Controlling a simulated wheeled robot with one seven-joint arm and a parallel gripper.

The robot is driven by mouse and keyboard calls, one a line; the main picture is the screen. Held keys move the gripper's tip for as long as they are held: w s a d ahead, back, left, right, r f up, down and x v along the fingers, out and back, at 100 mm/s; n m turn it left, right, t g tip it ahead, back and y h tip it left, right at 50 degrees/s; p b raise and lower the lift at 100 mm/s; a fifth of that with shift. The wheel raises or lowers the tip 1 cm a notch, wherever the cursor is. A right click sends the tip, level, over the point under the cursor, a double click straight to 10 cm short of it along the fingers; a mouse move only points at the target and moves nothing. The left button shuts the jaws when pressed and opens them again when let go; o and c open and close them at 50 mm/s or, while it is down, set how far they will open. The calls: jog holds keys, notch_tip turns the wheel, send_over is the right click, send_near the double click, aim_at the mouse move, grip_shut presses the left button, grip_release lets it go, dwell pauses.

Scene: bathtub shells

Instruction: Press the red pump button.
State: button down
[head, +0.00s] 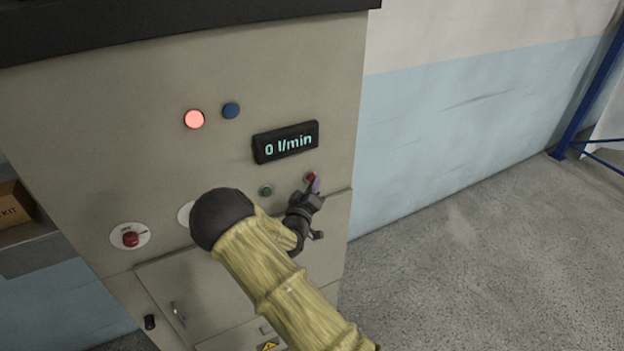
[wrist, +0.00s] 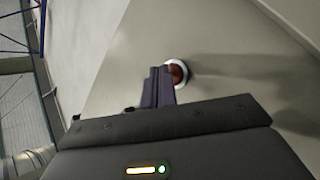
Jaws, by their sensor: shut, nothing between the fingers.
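The red pump button (head: 311,177) is on the beige cabinet front, below the right part of the display. In the wrist view the red button (wrist: 178,74) sits in a pale ring, partly hidden behind my fingertips. My gripper (head: 314,186) is shut and empty, with its fingertips right at the button. In the wrist view the closed fingers (wrist: 158,86) overlap the button's left side. I cannot tell whether they touch it or whether it is pushed in. The display (head: 286,143) reads "0 l/min".
A green button (head: 266,191) is left of the red one. A lit red lamp (head: 194,119) and a blue button or lamp (head: 231,110) are higher up. A red knob on a white disc (head: 131,239) is at lower left. The floor (head: 480,260) at right is clear.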

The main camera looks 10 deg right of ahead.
jog(key=shift+s+d, duration=0.15)
jog(key=shift+s, duration=0.4)
jog(key=s, duration=0.1)
jog(key=s+d, duration=0.1)
jog(key=s, duration=0.2)
jog(key=shift+s+d, duration=0.3)
jog(key=shift+s, duration=0.05)
dwell(0.7)
